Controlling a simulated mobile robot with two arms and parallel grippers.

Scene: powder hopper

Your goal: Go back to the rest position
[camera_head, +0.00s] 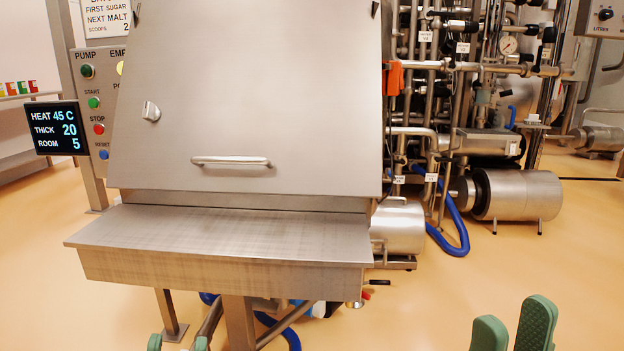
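My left gripper (177,343) shows only its two green fingertips at the bottom edge, left of centre. They are apart, with nothing seen between them. My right gripper (513,328) shows two green fingers at the bottom right, with a gap between them and nothing seen in it. It is over the bare floor in the picture, right of the hopper. The steel hopper (290,95) has its lid down, with a horizontal handle (231,161) and a small knob (151,111). Neither gripper touches the handle. The rest of both arms is out of view.
The hopper's steel front shelf (220,232) juts out and is bare. A control panel (96,108) and a display (57,129) reading 45 C, 20 and 5 stand at left. Pipes, a steel motor (515,194) and a blue hose (452,222) stand behind at right. The right foreground floor is clear.

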